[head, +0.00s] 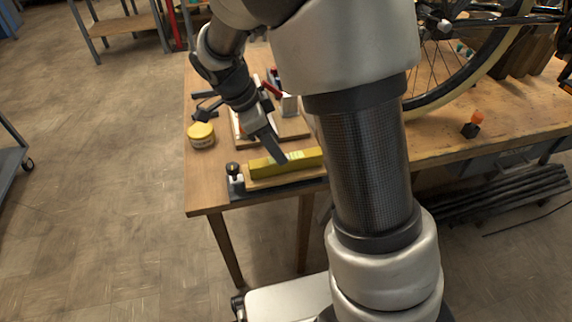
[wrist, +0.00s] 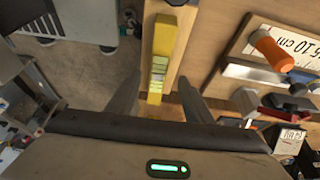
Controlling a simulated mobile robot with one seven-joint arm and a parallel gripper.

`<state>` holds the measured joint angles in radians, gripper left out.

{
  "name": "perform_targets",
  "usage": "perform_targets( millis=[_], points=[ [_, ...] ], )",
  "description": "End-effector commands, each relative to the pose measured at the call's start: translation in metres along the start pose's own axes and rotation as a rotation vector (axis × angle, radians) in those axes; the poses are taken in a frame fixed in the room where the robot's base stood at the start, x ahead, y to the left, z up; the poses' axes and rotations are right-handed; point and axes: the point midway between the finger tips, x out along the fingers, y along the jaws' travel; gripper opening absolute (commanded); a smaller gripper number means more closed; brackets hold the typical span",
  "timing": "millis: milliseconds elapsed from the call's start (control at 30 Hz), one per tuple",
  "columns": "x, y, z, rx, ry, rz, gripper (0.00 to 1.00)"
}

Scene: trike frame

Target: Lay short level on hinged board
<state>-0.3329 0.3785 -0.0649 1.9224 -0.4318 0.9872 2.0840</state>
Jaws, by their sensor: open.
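The short level is a yellow bar with a pale, greenish-white middle (head: 310,156); it also shows in the wrist view (wrist: 163,45). It lies lengthwise along the hinged board (head: 287,177), a tan plank on a dark base near the table's front edge. Its right part is hidden behind my arm in the head view. My gripper (head: 277,157) is over the level, pointing down at it. In the wrist view my gripper (wrist: 158,97) is open, with one finger on each side of the level's near end and visible gaps beside it.
A black knob (head: 234,170) stands at the board's left end. A yellow-lidded jar (head: 201,134) is behind it on the table. A pale panel with tools (wrist: 270,55) lies beside the board. A bicycle wheel (head: 465,65) stands at the right.

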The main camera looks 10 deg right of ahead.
Motion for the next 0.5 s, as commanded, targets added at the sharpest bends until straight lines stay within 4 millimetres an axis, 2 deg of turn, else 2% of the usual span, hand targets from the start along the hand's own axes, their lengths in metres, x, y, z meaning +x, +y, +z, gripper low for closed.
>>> perform_targets(
  millis=[233, 500],
  points=[
    [0.015, 0.001, -0.001, 0.000, 0.000, 0.001, 0.47],
    [0.054, 0.003, -0.006, -0.001, 0.000, 0.002, 0.47]
  ],
)
